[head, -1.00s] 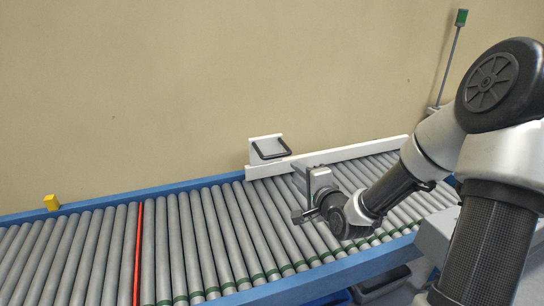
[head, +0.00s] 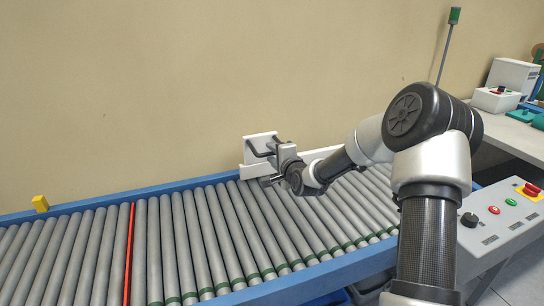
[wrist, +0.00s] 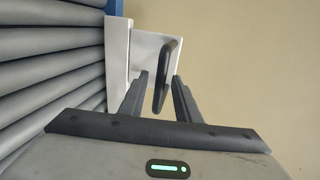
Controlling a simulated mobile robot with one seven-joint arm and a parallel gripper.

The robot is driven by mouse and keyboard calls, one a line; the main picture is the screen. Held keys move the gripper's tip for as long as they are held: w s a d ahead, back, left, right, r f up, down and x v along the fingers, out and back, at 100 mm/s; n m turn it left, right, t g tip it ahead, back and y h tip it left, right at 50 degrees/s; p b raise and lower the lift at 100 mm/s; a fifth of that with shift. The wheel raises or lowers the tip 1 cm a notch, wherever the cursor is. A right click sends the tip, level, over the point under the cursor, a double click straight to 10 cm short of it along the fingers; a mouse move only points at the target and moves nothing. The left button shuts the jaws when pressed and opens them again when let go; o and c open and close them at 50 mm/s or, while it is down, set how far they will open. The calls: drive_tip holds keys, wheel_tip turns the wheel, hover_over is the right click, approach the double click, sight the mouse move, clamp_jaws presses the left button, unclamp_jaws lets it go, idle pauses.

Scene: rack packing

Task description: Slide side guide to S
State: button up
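The side guide (head: 254,172) is a white rail along the far edge of the roller conveyor, with an upright white plate and a dark handle. My gripper (head: 272,165) is at the handle in the head view, and my arm hides much of the rail. In the wrist view the dark handle (wrist: 167,75) stands between the two fingers of my gripper (wrist: 160,88), with gaps visible beside it. The fingers are open around the handle. The white plate of the guide (wrist: 145,50) shows behind it. I see no letter S.
A control box with buttons (head: 505,215) stands at right. The rollers left of the guide are clear.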

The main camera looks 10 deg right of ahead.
drive_tip(key=shift+w+f, duration=0.1)
drive_tip(key=shift+w, duration=0.15)
clamp_jaws()
drive_tip(key=shift+s, duration=0.1)
